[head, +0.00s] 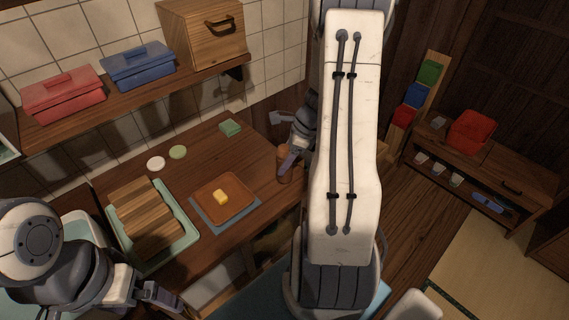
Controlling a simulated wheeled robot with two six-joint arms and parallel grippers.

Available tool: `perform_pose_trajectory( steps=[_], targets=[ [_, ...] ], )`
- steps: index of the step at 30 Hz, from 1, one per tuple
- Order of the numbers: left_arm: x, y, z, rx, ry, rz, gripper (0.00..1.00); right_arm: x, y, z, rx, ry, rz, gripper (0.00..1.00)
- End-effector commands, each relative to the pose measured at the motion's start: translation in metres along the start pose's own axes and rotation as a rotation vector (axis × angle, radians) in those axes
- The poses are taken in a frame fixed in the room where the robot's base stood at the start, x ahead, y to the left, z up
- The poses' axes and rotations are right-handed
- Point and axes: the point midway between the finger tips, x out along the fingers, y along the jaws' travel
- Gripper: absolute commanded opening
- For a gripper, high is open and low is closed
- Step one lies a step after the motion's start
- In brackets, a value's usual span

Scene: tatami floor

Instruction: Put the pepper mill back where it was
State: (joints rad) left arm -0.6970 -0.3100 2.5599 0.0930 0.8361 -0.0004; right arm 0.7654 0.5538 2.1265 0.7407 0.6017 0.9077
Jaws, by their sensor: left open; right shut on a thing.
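The pepper mill (284,168) is a brown wooden cylinder near the right end of the wooden counter (255,160). My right gripper (287,160) is shut on it, and the mill looks upright. I cannot tell whether its base touches the counter. My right arm's large white link hides the area just to the right of the mill. My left gripper (165,298) is open and empty at the lower left, in front of the counter's edge.
On the counter are a brown square plate with a yellow piece (221,197) on a grey mat (226,222), wooden boards (147,215) in a green tray (188,235), two small discs and a green block (230,128). A shelf above holds red and blue boxes and a wooden bin (205,35).

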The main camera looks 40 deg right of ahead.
Motion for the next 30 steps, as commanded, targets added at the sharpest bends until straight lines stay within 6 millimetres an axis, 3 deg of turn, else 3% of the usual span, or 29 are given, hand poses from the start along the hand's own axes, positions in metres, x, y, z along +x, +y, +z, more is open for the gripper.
perform_pose_trajectory(
  steps=[3, 15, 16, 18, 30],
  targets=[
    [0.0019, -0.0002, 0.0001, 0.0, 0.0, 0.0, 1.0, 0.0122, -0.0001, -0.0052, 0.0, 0.0, 0.0, 0.0],
    [0.0053, -0.0004, 0.0003, 0.0, 0.0, 0.0, 1.0, 0.0171, -0.0003, -0.0078, 0.0, 0.0, -0.001, 0.0],
    [0.0045, -0.0003, 0.0003, 0.0, 0.0, 0.0, 1.0, 0.0163, -0.0003, -0.0075, 0.0, 0.0, -0.001, 0.67],
    [0.004, -0.0003, 0.0003, 0.0, 0.0, 0.0, 1.0, 0.0158, -0.0003, -0.0073, -0.001, 0.0, -0.001, 0.89],
    [0.0, 0.0, 0.0, 0.0, 0.0, 0.0, 1.0, 0.0091, -0.0008, -0.0053, -0.001, 0.0, -0.003, 0.89]
  ],
)
